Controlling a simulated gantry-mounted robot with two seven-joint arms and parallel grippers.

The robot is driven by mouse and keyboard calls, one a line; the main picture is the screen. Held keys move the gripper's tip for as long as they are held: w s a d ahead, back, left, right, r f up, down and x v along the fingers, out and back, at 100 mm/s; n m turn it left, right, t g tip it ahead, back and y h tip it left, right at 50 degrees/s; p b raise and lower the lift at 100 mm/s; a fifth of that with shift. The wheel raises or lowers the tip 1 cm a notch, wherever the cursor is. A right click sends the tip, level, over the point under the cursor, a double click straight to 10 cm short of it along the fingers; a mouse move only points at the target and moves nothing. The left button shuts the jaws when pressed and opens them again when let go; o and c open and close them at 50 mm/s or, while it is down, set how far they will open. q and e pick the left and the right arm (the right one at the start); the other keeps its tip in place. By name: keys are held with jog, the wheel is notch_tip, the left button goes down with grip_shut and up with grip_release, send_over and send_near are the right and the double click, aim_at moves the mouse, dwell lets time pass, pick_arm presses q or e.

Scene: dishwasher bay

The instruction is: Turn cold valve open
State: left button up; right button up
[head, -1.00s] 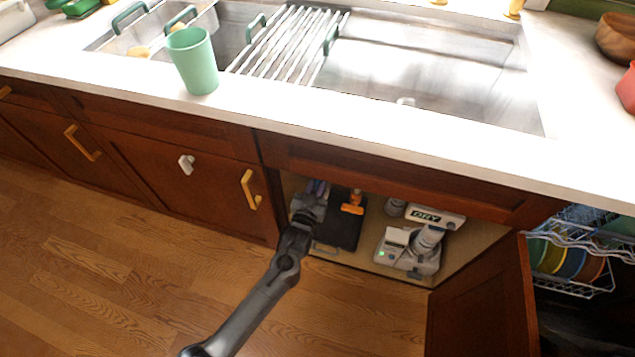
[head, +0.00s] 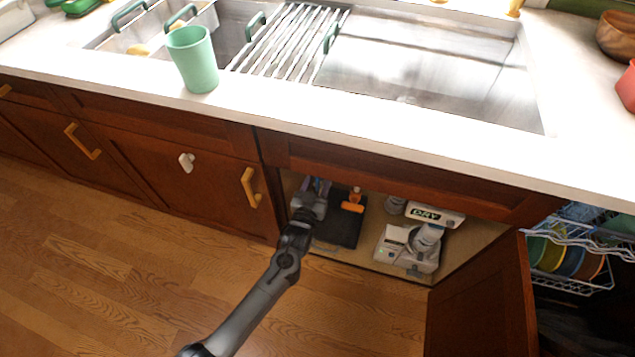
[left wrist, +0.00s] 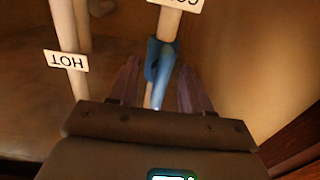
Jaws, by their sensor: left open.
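My left gripper (head: 314,187) reaches into the open cabinet under the sink. In the left wrist view my left gripper (left wrist: 160,90) is open, with one purple finger on each side of the blue valve handle (left wrist: 155,62). The handle lies along a pale pipe that carries a partly cut-off label (left wrist: 180,3) reading "CO", upside down. I cannot tell whether either finger touches the handle. In the head view the valve is hidden by my gripper and the cabinet front. My right gripper is not in view.
A second pale pipe with a "HOT" label (left wrist: 66,61) stands left of the blue handle. In the cabinet, a black panel with an orange piece (head: 353,201) and a grey-white device (head: 408,248) sit right of my gripper. An open cabinet door (head: 480,300) stands further right.

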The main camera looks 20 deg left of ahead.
pick_arm(q)
jog(key=shift+s+p, duration=0.4)
jog(key=shift+s, duration=0.15)
jog(key=s+p, duration=0.4)
jog(key=s, duration=0.5)
jog(key=shift+s+d, duration=0.35)
jog(key=shift+d, duration=0.05)
